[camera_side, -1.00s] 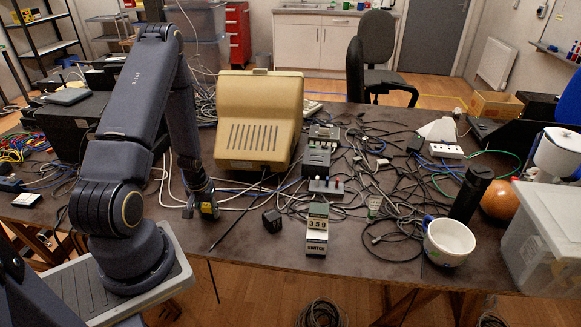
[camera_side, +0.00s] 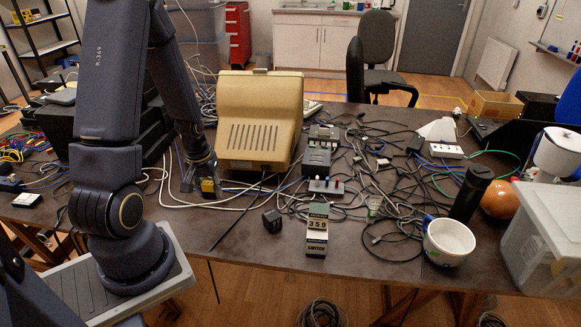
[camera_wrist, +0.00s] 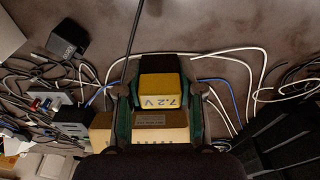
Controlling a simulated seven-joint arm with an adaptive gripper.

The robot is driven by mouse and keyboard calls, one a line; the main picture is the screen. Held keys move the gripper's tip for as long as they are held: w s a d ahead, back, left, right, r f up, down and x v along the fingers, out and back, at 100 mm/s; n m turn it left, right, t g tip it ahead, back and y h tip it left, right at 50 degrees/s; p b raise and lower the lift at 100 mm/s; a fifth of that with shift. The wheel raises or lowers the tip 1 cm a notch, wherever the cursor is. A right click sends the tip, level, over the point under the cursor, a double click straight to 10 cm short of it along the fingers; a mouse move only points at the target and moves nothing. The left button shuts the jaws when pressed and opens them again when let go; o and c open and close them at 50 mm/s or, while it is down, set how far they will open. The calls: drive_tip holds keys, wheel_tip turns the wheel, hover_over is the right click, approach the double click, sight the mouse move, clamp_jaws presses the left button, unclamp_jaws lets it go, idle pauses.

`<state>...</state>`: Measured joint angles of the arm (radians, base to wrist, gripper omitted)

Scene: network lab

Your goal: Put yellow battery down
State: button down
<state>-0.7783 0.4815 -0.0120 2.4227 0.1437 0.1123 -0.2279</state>
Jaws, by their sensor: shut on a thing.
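The yellow battery (camera_side: 208,187) sits between the fingertips of my gripper (camera_side: 200,182), at the left of the table in front of the beige monitor. In the wrist view the battery (camera_wrist: 160,87) has a yellow label reading "7.2 V" and a dark end. Both fingers of my gripper (camera_wrist: 158,95) close on its sides. It appears held a little above the table, but the exact gap is hard to tell. The dark table top (camera_side: 170,245) shows bare in front of my gripper.
The beige monitor (camera_side: 260,120) stands close to the right of my gripper. White and grey cables (camera_side: 240,196) run around it. Black equipment (camera_side: 115,120) is behind on the left.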

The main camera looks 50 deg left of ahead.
drive_tip(key=w+d, duration=0.1)
drive_tip(key=w, duration=0.1)
hover_over(249, 198)
drive_tip(key=s, duration=0.1)
drive_tip(key=shift+m, duration=0.4)
drive_tip(key=f, duration=0.5)
drive_tip(key=d+f, duration=0.1)
drive_tip(key=f, duration=0.2)
drive_tip(key=shift+f, duration=0.1)
drive_tip(key=shift+w+a+f, duration=0.15)
drive_tip(key=shift+w+f, duration=0.05)
drive_tip(key=shift+f, duration=0.05)
drive_tip(key=shift+w+a+f, duration=0.1)
drive_tip(key=shift+f, duration=1.55)
drive_tip(key=shift+f, duration=0.1)
drive_tip(key=c, duration=0.7)
unclamp_jaws()
